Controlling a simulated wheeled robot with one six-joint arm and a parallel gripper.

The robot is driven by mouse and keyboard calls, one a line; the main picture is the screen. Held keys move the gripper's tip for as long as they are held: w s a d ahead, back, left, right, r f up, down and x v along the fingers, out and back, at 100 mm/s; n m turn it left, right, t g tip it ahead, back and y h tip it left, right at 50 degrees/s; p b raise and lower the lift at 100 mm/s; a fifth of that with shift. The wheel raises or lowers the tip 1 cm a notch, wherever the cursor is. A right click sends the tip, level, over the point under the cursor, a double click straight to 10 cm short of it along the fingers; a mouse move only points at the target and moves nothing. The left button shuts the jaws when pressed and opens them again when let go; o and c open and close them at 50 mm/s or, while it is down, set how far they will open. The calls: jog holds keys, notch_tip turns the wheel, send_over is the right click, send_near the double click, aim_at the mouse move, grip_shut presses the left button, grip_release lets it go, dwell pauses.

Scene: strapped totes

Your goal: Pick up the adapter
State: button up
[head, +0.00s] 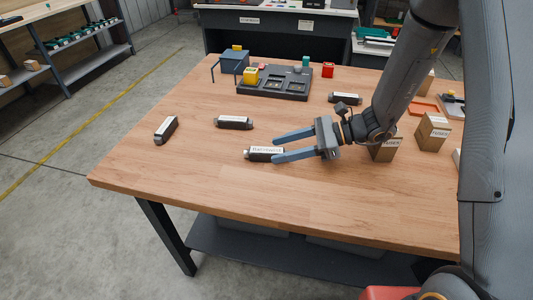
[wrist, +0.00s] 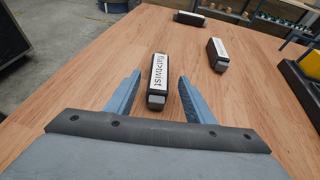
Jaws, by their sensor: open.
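The labelled adapter (head: 262,153) is a dark block with a white label on top and lies on the wooden table. In the wrist view the adapter (wrist: 157,82) lies lengthwise between the fingers, its label reading "flat>twist" and its grey end towards me. My gripper (head: 277,147) is open and empty, with its two blue fingers (wrist: 160,77) on either side of the adapter's line and a visible gap on each side. I cannot tell how high the fingertips are above the table. In the head view one finger overlaps the adapter's right part.
Similar labelled dark blocks lie behind (head: 233,122), at the far left (head: 166,130) and near the dark fixture tray (head: 273,84). Cardboard boxes (head: 432,131) stand right, beside my arm. The table's (head: 200,175) front and left areas are clear.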

aim_at(273, 150)
jog(key=x, duration=0.2)
jog(key=p+x, duration=0.1)
jog(key=shift+s+a+r, duration=0.1)
jog(key=shift+s+a, duration=0.05)
jog(key=shift+a, duration=0.25)
jog(key=shift+a+f+p, duration=0.3)
jog(key=shift+a+p, duration=0.05)
jog(key=shift+a, duration=0.15)
jog(key=c, duration=1.2)
